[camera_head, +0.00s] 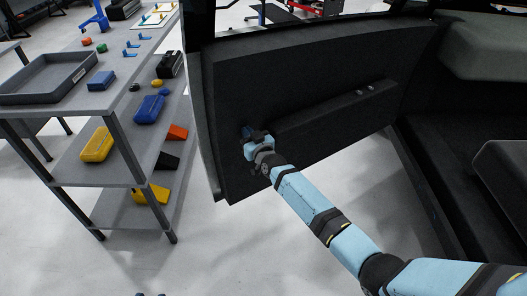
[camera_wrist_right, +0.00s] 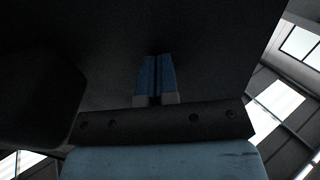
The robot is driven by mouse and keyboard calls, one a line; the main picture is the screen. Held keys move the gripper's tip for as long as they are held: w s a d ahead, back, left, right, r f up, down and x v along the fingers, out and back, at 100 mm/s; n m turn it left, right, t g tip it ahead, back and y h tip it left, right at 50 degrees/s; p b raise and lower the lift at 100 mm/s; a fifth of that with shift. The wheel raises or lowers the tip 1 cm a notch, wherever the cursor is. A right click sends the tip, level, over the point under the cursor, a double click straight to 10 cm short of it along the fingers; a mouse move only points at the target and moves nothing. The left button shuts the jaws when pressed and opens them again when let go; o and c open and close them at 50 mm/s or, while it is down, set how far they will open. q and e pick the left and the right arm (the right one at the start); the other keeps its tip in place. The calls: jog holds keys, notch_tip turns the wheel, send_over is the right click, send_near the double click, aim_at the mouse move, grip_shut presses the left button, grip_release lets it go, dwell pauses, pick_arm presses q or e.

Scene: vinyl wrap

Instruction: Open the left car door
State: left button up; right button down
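The left car door (camera_head: 300,100) stands swung open in the head view, its dark inner panel facing me and an armrest ledge (camera_head: 335,118) running across it. My right gripper (camera_head: 248,131) is at the inner panel, left of the armrest and near the door's free edge. In the right wrist view its two blue fingers (camera_wrist_right: 154,78) are together with only a thin line between them, and nothing shows between them. The dark panel fills most of that view; whether the tips touch it is hard to tell.
A grey shelf cart (camera_head: 110,105) stands left of the door, close to its free edge. It holds a grey tray (camera_head: 45,78), a blue case (camera_head: 148,109) and a yellow case (camera_head: 97,145). The car's dark interior (camera_head: 440,130) is at right. The floor below the door is clear.

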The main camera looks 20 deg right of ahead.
jog(key=shift+m+h, duration=0.3)
jog(key=shift+h, duration=0.2)
jog(key=w+a, duration=0.1)
jog(key=w, duration=0.1)
jog(key=w+a+b, duration=0.1)
jog(key=w, duration=0.1)
jog(key=w+a+b, duration=0.1)
jog(key=w, duration=0.1)
jog(key=shift+w+a+f, duration=0.1)
jog(key=shift+w+a, duration=0.1)
jog(key=shift+a, duration=0.15)
jog(key=shift+w+a, duration=0.1)
jog(key=shift+w, duration=0.05)
pick_arm(q)
jog(key=shift+w+d+r+t+h, duration=0.25)
jog(key=shift+d+t+h, duration=0.05)
jog(key=shift+h, duration=0.1)
